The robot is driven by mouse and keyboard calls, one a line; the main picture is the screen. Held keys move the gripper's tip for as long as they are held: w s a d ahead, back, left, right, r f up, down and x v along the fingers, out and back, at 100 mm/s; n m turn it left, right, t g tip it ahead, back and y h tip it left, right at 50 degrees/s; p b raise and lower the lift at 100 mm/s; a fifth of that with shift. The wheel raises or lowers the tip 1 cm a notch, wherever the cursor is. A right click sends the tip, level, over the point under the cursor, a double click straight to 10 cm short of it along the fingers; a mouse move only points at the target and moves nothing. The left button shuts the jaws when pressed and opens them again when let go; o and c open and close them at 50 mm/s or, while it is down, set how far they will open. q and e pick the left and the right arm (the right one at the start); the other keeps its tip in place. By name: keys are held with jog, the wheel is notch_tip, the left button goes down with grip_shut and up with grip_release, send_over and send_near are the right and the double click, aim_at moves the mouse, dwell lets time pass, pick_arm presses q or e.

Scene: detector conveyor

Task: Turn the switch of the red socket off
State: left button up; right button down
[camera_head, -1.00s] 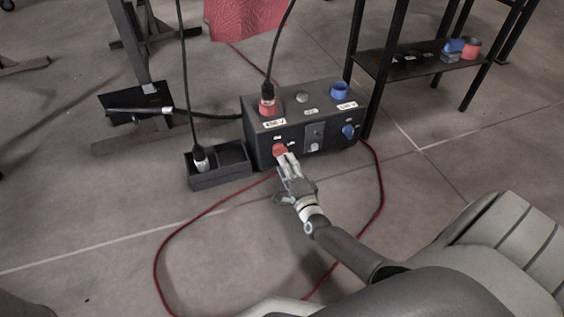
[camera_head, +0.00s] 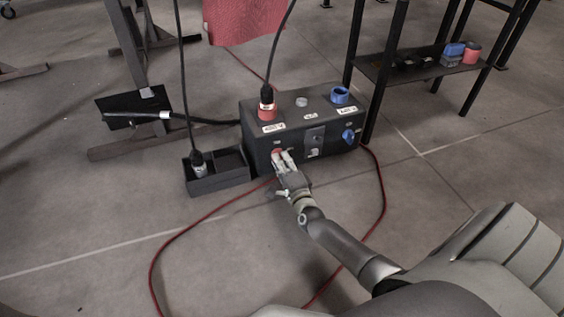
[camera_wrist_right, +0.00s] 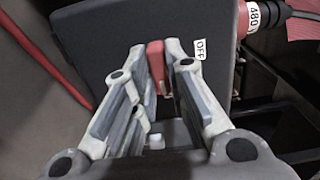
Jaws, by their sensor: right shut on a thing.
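The black socket box (camera_head: 335,140) stands on the floor. Its red socket (camera_head: 267,113) is on top with a black-cabled plug in it. The red switch (camera_head: 277,152) is on the front face, largely covered by my right gripper (camera_head: 282,160). In the right wrist view the red switch handle (camera_wrist_right: 155,62) sits between the two fingers of my right gripper (camera_wrist_right: 161,62), which are closed around it. A white "OFF" label (camera_wrist_right: 200,49) is just right of the fingers there. My left gripper is not in view.
A blue socket (camera_head: 340,95) and blue switch (camera_head: 348,136) are on the box's right side. A black tray (camera_head: 222,185) holding a plug stands left of it. A red cable (camera_head: 165,245) loops over the floor. A dark shelf (camera_head: 420,72) stands at right.

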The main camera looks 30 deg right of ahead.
dwell(0.3)
jog(key=shift+n+p, duration=3.5)
jog(key=shift+n, duration=5.4)
jog(key=c, duration=1.4)
grip_release()
jog(key=shift+c, duration=0.2)
